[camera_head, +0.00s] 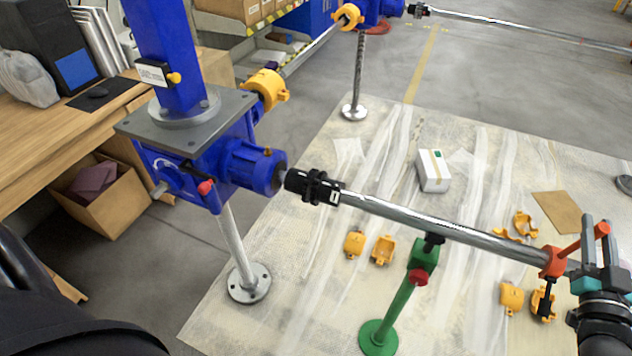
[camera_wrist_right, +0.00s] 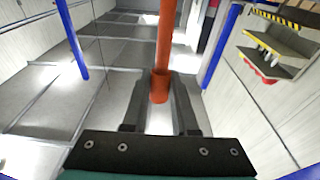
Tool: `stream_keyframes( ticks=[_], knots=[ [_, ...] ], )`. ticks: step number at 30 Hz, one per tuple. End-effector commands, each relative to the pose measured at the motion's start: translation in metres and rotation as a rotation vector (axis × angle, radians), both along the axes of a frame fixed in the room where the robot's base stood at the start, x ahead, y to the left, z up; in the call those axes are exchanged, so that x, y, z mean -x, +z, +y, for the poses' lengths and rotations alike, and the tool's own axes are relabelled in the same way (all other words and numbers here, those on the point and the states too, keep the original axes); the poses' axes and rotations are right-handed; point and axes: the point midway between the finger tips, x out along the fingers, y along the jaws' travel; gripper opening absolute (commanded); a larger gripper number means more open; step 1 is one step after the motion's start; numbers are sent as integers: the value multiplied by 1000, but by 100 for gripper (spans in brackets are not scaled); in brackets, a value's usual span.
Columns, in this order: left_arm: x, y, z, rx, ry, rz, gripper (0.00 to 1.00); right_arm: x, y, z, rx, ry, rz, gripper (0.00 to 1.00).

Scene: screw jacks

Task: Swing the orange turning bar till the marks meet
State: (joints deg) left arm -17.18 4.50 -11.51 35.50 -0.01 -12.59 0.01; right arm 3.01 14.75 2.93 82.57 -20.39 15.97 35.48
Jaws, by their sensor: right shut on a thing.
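The orange turning bar (camera_head: 574,246) sticks out from an orange collar (camera_head: 553,262) at the right end of the long steel shaft (camera_head: 450,229). My right gripper (camera_head: 598,243) is at the bar's outer end, at the right edge of the head view. In the right wrist view the bar (camera_wrist_right: 165,45) comes down between the two fingers (camera_wrist_right: 160,92), which are shut on its end. The shaft's left end carries a black coupling (camera_head: 313,188) with a small white mark, beside the blue screw jack (camera_head: 215,160). I cannot tell whether marks line up. My left gripper is not in view.
A green stand (camera_head: 400,300) with a red knob holds up the shaft. Several yellow cover halves, a white box (camera_head: 433,171) and a cardboard piece (camera_head: 556,213) lie on the floor sheet. A wooden desk (camera_head: 45,150) stands at left. Open floor lies behind.

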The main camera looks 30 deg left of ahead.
Motion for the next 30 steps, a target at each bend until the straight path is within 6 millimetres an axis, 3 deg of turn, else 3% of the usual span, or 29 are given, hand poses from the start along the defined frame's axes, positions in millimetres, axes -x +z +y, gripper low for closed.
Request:
stream_keyframes(
  ticks=[30],
  knots=[
    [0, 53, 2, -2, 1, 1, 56, -26, 5, 2, 15, 1, 173, 0]
  ],
)
